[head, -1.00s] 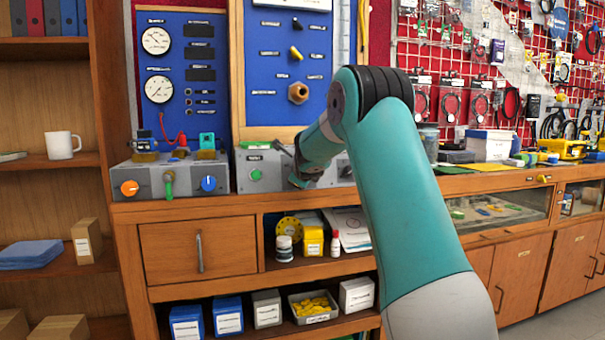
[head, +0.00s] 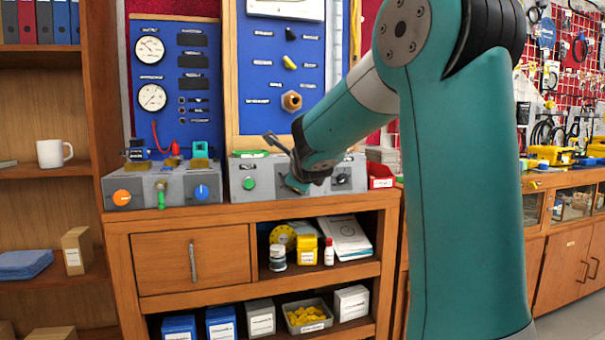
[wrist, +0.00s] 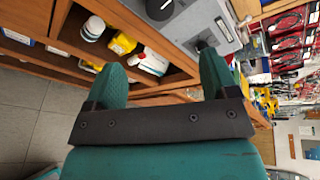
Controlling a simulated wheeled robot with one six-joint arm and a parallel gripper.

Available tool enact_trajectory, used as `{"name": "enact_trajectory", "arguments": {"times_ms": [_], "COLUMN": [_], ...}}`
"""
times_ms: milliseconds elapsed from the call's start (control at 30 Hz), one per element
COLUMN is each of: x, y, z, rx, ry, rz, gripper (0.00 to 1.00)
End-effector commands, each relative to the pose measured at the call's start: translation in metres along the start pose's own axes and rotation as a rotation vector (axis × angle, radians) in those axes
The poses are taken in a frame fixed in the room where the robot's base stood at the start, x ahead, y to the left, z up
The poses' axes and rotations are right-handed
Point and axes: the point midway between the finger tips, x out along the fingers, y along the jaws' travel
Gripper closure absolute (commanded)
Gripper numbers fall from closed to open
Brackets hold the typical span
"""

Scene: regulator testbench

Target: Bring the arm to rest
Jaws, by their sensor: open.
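My gripper (head: 280,163) is in front of the right-hand grey control box (head: 262,187) on the bench, its two fingers spread apart. In the wrist view my gripper (wrist: 162,70) is open with two green-padded fingertips and nothing between them. Beyond the fingers that view shows the cabinet shelf and a corner of the grey box with a black knob (wrist: 160,8). My teal arm covers much of the right half of the head view. I cannot tell the exact gap between my gripper and the box.
The left grey box (head: 140,190) has an orange and a blue knob. A red bin (head: 381,178) sits right of the boxes. The open shelf below holds a white bottle (head: 278,258) and a yellow box (head: 307,250). A white mug (head: 54,153) stands on the left shelves.

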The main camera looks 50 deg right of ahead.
Motion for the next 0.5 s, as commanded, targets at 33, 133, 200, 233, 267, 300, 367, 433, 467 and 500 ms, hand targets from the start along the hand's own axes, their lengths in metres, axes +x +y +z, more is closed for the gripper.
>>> {"name": "enact_trajectory", "arguments": {"times_ms": [33, 133, 200, 233, 267, 300, 367, 433, 467, 500], "x": [-0.0059, -0.0125, -0.0144, -0.0147, -0.0148, -0.0148, -0.0146, -0.0146, -0.0145, -0.0145], "y": [-0.0002, 0.0002, 0.0005, 0.0005, 0.0005, 0.0005, 0.0005, 0.0005, 0.0005, 0.0005], "z": [0.0004, 0.0001, -0.0001, -0.0002, -0.0002, -0.0002, -0.0002, -0.0002, -0.0001, -0.0001], "rx": [0.0, 0.001, 0.001, 0.001, 0.001, 0.001, 0.001, 0.0, 0.001, 0.0], "ry": [-0.002, -0.001, -0.001, 0.0, 0.0, 0.0, 0.0, 0.0, 0.0, 0.0], "rz": [0.0, 0.0, 0.001, 0.001, 0.001, 0.001, 0.001, 0.001, 0.001, 0.001], "gripper": [0.2, 0.2, 0.2, 0.2, 0.2, 0.2, 0.2, 0.2, 0.2, 0.2]}}
